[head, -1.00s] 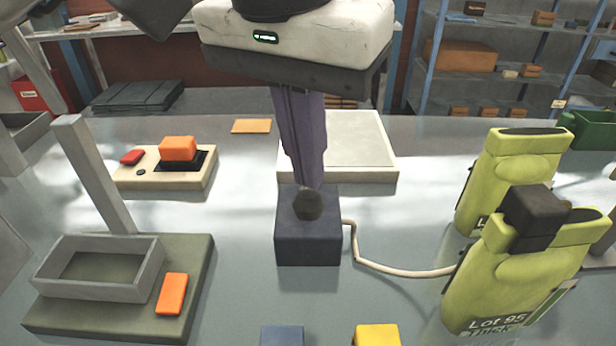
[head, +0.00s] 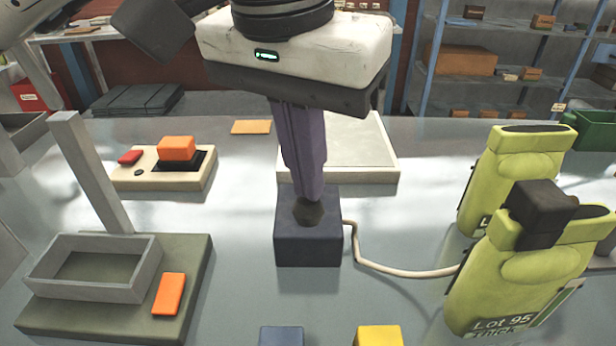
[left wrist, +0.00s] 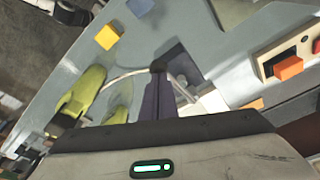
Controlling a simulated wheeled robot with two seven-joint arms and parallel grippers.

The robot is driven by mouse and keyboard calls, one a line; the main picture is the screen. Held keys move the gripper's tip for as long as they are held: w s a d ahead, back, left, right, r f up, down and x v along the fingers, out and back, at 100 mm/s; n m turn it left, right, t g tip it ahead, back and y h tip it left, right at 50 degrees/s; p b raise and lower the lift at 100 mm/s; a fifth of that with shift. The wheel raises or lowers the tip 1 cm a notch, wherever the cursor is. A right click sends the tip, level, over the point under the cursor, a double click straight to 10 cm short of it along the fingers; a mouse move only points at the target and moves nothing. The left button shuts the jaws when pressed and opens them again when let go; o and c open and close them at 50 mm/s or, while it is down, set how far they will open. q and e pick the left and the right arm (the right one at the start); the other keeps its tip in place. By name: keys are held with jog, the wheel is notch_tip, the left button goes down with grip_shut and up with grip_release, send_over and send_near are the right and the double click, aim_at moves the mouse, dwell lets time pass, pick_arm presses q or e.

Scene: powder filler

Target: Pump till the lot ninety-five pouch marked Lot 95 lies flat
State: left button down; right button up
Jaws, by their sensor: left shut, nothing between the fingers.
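The yellow-green pouch marked Lot 95 (head: 545,270) stands tilted at the right, with a black block-like cap (head: 540,212) at its top. A pale hose (head: 400,270) runs from the dark blue pump block (head: 308,245) to its left edge. My left gripper (head: 309,198) is shut and empty, pointing down, its purple fingertips at the dark knob (head: 309,213) on top of the block. They appear to touch it. The left wrist view also shows the fingers over the knob (left wrist: 159,66). My right gripper is not in view.
A second yellow-green pouch (head: 508,165) stands behind. A tray (head: 95,290) on a dark base and a panel with an orange button (head: 176,148) are at the left. A pale flat slab (head: 360,150) lies behind the block. Blue (head: 281,337) and yellow (head: 377,336) blocks are in front.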

aim_at(306, 206)
pick_arm(q)
jog(key=shift+s+f+b, duration=0.15)
jog(key=shift+f+b, duration=0.75)
jog(key=shift+f, duration=0.4)
jog(key=shift+s+f+b, duration=0.1)
jog(key=shift+f+b, duration=0.75)
jog(key=shift+f, duration=0.55)
jog(key=shift+w+r+p, duration=0.15)
jog(key=shift+r+p, duration=1.25)
jog(key=shift+r, duration=0.2)
jog(key=shift+w+r+p, duration=0.15)
jog(key=shift+r+p, duration=1.2)
jog(key=shift+r, duration=0.2)
dwell(0.3)
notch_tip(306, 206, up, 6)
jog(key=p, duration=0.5)
dwell(0.5)
